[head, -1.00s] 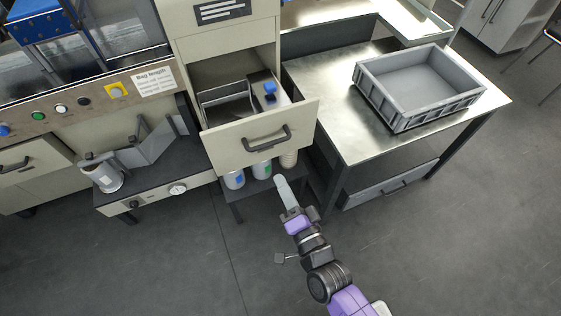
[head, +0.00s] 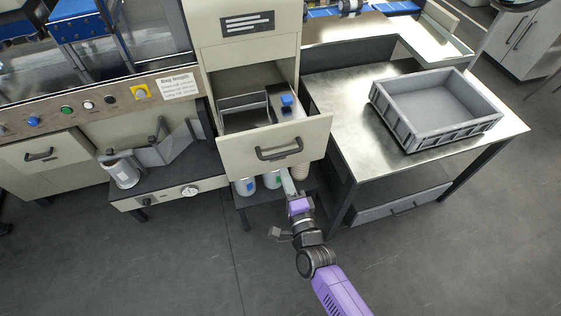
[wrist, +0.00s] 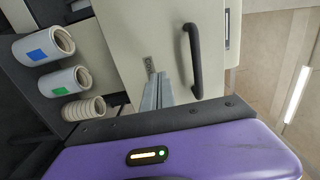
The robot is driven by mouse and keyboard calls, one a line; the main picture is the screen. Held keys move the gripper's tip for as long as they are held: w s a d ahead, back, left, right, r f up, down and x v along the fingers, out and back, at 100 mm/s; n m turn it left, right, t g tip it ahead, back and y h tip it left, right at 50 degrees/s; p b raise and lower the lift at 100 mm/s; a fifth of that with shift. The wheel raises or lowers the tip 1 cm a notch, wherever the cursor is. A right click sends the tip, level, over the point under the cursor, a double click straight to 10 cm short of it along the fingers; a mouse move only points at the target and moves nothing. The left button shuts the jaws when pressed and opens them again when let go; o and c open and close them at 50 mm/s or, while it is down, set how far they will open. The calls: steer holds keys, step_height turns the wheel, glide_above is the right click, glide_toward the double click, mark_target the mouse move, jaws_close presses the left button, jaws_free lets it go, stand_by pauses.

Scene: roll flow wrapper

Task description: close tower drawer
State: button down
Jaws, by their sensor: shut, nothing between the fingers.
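The tower drawer (head: 236,157) stands pulled out of the cream tower (head: 247,50), with a dark bar handle on its front. Inside it are a grey metal bin and a box with a blue top (head: 287,101). My gripper (head: 288,178) is shut and empty, just below and in front of the drawer's lower front edge in the head view. In the wrist view the fingers (wrist: 157,92) point at the drawer front beside the handle (wrist: 195,60). Whether the fingertips touch the front, I cannot tell.
Below the drawer, several cups and rolls (wrist: 62,82) stand on a dark shelf. A steel table (head: 345,130) with a grey crate (head: 400,130) is at the right. A machine with a control panel (head: 90,105) is at the left. The floor in front is clear.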

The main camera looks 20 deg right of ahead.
mark_target(280, 163)
steer(key=w, duration=0.5)
steer(key=shift+w, duration=0.1)
stand_by(0.3)
